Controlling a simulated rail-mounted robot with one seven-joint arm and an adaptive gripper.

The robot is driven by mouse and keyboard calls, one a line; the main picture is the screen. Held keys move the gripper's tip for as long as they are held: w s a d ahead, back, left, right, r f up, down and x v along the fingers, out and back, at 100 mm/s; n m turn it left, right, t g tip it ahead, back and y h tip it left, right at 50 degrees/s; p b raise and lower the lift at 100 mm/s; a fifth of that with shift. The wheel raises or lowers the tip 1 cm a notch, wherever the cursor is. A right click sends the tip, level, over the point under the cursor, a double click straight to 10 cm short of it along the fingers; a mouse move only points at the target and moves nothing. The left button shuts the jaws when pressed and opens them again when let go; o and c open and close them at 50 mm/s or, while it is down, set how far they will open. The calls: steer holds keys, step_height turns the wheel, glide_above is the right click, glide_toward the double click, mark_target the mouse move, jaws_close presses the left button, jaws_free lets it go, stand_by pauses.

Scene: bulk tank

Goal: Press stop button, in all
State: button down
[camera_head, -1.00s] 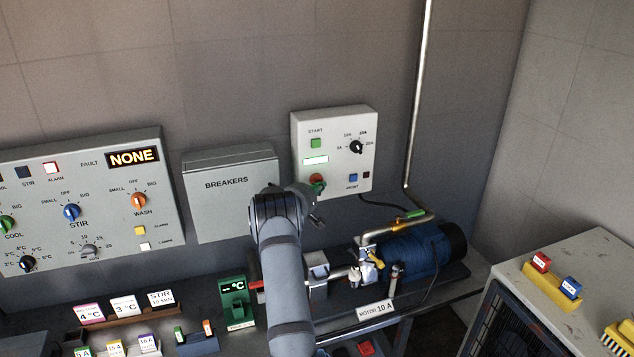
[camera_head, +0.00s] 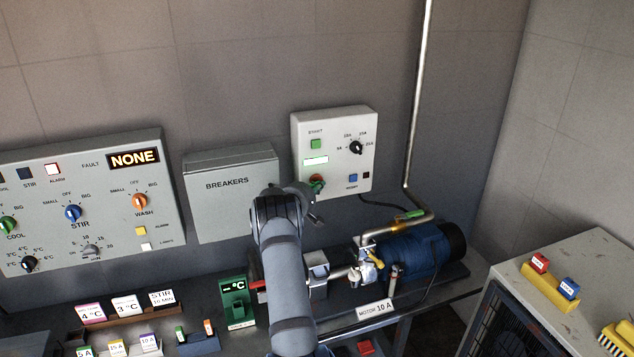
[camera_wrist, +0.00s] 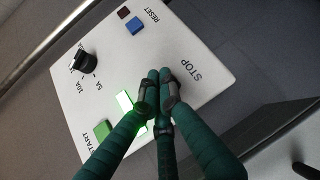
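The white control box (camera_head: 341,125) hangs on the wall with a green START button (camera_head: 316,144) at its upper left. The red stop button (camera_head: 315,187) shows at its lower left in the head view, partly covered. In the wrist view the STOP label (camera_wrist: 191,70) is readable, but the button is hidden behind my fingers. My gripper (camera_wrist: 160,82) has its dark green fingers drawn together, with tips in front of the box between the lit display and the label. No held object shows. I cannot tell whether the tips touch the button.
A blue RESET button (camera_head: 353,178) and a black dial (camera_head: 356,147) are on the same box. The BREAKERS box (camera_head: 230,195) is left of it. A blue motor (camera_head: 412,255) and a metal pipe (camera_head: 413,150) stand below and to the right.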

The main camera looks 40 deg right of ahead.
steer(key=shift+w, duration=0.35)
stand_by(0.4)
steer(key=shift+s, duration=0.1)
steer(key=shift+s+a, duration=0.2)
steer(key=shift+s, duration=0.5)
steer(key=shift+s+a, duration=0.25)
steer(key=shift+s, duration=0.55)
steer(key=shift+s+a, duration=0.25)
steer(key=shift+s, duration=0.5)
steer(key=shift+s+a, duration=0.25)
steer(key=shift+s, duration=0.55)
steer(key=shift+s+a+b, duration=0.3)
steer(key=shift+s+b, duration=0.65)
steer(key=shift+b, duration=0.65)
steer(key=shift+s+a+b, duration=0.25)
steer(key=shift+s+b, duration=0.7)
steer(key=shift+b, duration=0.6)
